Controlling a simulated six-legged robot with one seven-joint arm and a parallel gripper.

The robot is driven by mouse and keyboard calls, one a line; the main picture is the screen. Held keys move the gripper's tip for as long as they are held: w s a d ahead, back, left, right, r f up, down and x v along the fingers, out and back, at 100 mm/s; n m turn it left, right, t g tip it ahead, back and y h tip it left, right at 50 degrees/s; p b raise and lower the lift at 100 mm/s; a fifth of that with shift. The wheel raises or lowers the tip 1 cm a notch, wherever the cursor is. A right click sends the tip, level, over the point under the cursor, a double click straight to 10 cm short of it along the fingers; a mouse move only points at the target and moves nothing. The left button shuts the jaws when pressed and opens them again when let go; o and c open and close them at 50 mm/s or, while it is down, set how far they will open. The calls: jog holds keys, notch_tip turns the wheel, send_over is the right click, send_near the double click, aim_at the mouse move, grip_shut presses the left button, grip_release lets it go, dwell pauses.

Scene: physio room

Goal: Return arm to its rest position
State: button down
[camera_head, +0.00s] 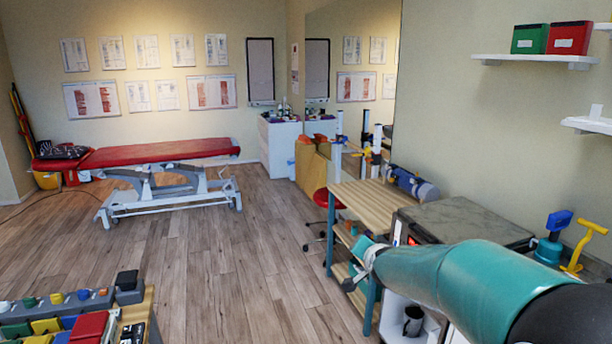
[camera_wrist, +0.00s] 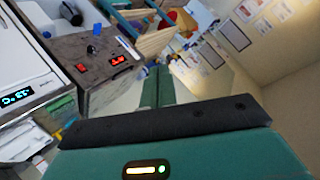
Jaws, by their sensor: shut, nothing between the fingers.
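My teal arm reaches in from the lower right of the head view and points left, in front of the wooden shelf unit and the grey-topped cabinet. My gripper (camera_head: 360,266) is at its far end, small and partly hidden by the arm. In the wrist view, the two teal fingers of my gripper (camera_wrist: 158,76) lie side by side, shut with nothing between them. The dark bar and teal housing below them are mine.
The wooden shelf unit (camera_head: 372,200) and grey-topped cabinet (camera_head: 468,219) stand close to my arm. A red treatment table (camera_head: 160,152) is at the back left. A bench with coloured items (camera_head: 88,325) is at the lower left. Open wooden floor (camera_head: 215,265) lies between.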

jog(key=s+r+n+g, duration=0.1)
jog(key=s+n+g, duration=0.6)
jog(key=s, duration=3)
jog(key=shift+s+d, duration=0.2)
jog(key=shift+s, duration=0.1)
